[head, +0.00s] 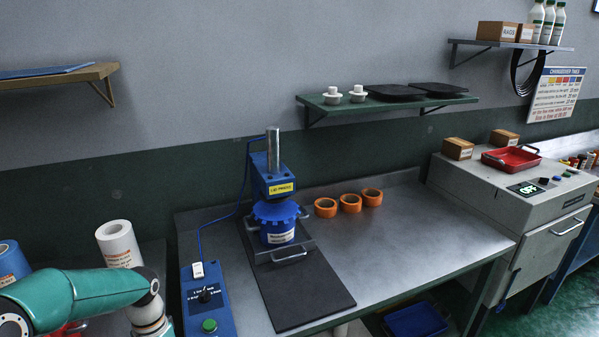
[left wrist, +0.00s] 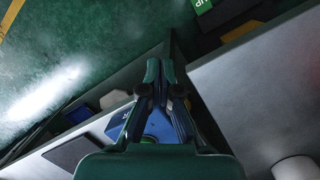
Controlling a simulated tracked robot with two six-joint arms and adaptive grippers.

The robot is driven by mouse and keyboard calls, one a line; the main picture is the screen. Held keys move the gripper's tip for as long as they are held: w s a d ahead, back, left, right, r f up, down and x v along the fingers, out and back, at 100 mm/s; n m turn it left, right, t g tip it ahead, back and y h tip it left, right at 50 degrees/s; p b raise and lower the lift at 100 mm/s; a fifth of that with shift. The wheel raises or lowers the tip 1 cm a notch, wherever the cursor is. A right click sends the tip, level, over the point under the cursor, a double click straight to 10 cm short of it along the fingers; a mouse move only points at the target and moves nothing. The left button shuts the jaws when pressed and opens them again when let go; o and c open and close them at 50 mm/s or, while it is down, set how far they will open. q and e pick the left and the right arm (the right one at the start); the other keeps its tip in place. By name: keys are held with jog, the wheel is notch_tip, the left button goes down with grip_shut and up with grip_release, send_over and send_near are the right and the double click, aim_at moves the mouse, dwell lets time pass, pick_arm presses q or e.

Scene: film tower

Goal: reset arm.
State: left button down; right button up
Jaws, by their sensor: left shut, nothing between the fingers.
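My left gripper (left wrist: 162,70) shows in the left wrist view with its dark fingers together and nothing between them. It points over the edge of a metal bench, with green floor beyond. Part of a blue control box (left wrist: 158,124) shows behind and between the finger links. In the head view my teal left arm comes in at the bottom left, in front of a white roll (head: 118,243); its gripper is out of that frame. My right gripper is in neither view.
A blue press (head: 274,185) stands on the bench with a blue toothed part under it. The control box (head: 208,300) sits at the bench's left. Orange rolls (head: 350,203) lie at the back. The bench's right part is clear. A grey cabinet (head: 510,200) stands at right.

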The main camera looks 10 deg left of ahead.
pick_arm(q)
jog(key=s+d+f+n+t+h, duration=0.1)
jog(key=s+d+f, duration=0.6)
jog(key=d+f, duration=0.2)
jog(key=s+d+f+n+t+h, duration=0.1)
jog(key=s+d+f+n+h, duration=0.1)
jog(key=s+d+f, duration=0.6)
jog(key=d+f, duration=0.1)
jog(key=d, duration=0.4)
jog(key=shift+f+n, duration=0.15)
jog(key=shift+n, duration=0.15)
